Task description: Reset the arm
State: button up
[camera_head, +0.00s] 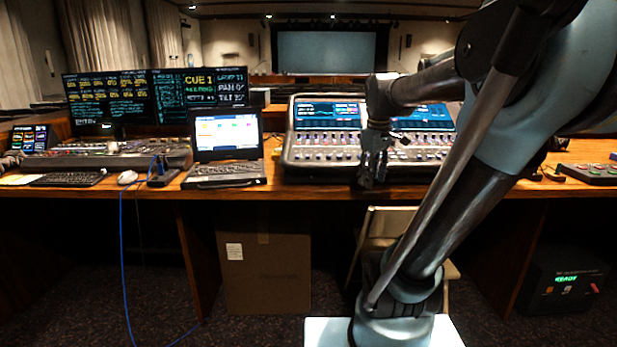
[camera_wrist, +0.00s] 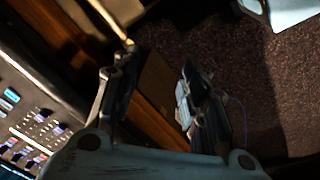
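My gripper (camera_head: 373,178) hangs pointing down at the front edge of the desk, before the large mixing console (camera_head: 290,155). In the wrist view my gripper (camera_wrist: 157,75) shows its two dark fingers apart, with nothing held between them. The arm is bent, rising at the right of the head view and reaching back to the gripper. Part of the console is hidden behind it.
The wooden desk (camera_head: 275,188) also holds a laptop (camera_head: 226,135), a smaller console (camera_head: 110,155), a keyboard (camera_head: 68,180) and a mouse (camera_head: 127,177). Below stand a cardboard box (camera_head: 265,270), a chair (camera_head: 388,222) and a black unit (camera_head: 565,282). A blue cable (camera_head: 122,245) hangs down.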

jog(key=s+f+m, duration=0.8)
jog(key=s+f, duration=0.7)
jog(key=f, duration=0.2)
jog(key=shift+f, duration=0.15)
jog(key=shift+w+f, duration=0.2)
jog(key=shift+w, duration=0.15)
jog(key=shift+c, duration=0.8)
jog(key=shift+d, duration=0.1)
